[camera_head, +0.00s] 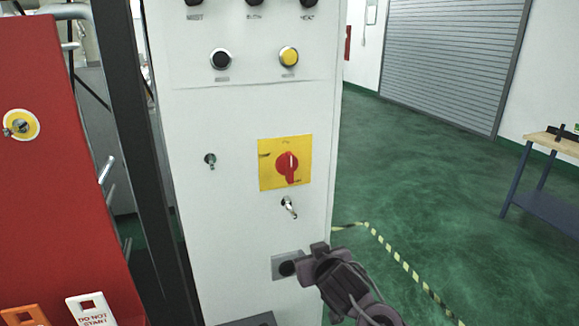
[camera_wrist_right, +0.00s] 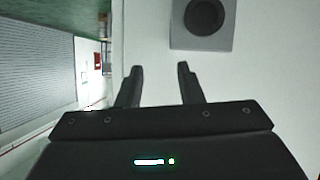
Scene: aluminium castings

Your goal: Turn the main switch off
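The main switch (camera_head: 287,167) is a red rotary knob on a yellow square plate (camera_head: 269,179) on the front of the white cabinet. Its handle looks close to upright, with a slight tilt. My right gripper (camera_head: 312,255) is below the switch and a little to its right, near a grey square plate with a dark round centre. In the right wrist view, my right gripper (camera_wrist_right: 160,72) has its two fingers apart with nothing between them, and the grey plate (camera_wrist_right: 202,22) lies ahead of them. The switch is not in the right wrist view. My left gripper is not in view.
The white cabinet (camera_head: 235,230) has a black button (camera_head: 220,59), a yellow button (camera_head: 288,56) and keyed locks (camera_head: 289,207). A red panel (camera_head: 60,180) with tags stands at left. Green floor (camera_head: 430,210) is open at right, before a workbench (camera_head: 555,145).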

